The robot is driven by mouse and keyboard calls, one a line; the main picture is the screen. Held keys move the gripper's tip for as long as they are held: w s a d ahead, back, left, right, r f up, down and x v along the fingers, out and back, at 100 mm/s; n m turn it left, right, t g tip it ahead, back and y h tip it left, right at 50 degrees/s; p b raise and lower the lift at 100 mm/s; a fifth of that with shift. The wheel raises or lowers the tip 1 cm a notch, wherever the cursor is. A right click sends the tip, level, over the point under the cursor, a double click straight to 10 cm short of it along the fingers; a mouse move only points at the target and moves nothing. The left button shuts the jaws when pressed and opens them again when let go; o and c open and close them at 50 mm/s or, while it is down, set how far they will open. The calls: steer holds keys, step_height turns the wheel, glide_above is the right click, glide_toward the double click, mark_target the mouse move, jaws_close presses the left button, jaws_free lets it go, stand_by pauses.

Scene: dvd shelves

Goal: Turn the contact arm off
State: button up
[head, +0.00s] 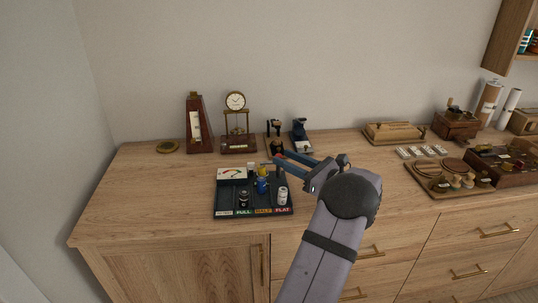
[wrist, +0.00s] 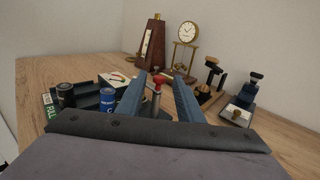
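A dark battery-tester tray (head: 219,199) with a white dial meter (head: 232,173) sits on the wooden cabinet top. In the wrist view, a red-topped lever on a metal post (wrist: 158,84), which looks like the contact arm, stands between my fingers. My gripper (head: 279,161) reaches the tray's back right corner; in the wrist view its fingers (wrist: 159,78) are apart, one on each side of the red knob. I cannot tell whether either finger touches it. In the head view my gripper mostly hides the lever.
A blue battery (head: 262,186), a black battery (head: 244,199) and a white battery (head: 283,197) stand in the tray. A metronome (head: 198,127), clock (head: 236,115) and small dark devices (head: 299,134) stand behind. The cabinet top left of the tray is clear.

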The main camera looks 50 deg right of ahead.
steer(key=shift+w+d+p, duration=0.1)
steer(key=shift+w+p, duration=0.5)
steer(key=shift+w, duration=3.1)
jaws_close()
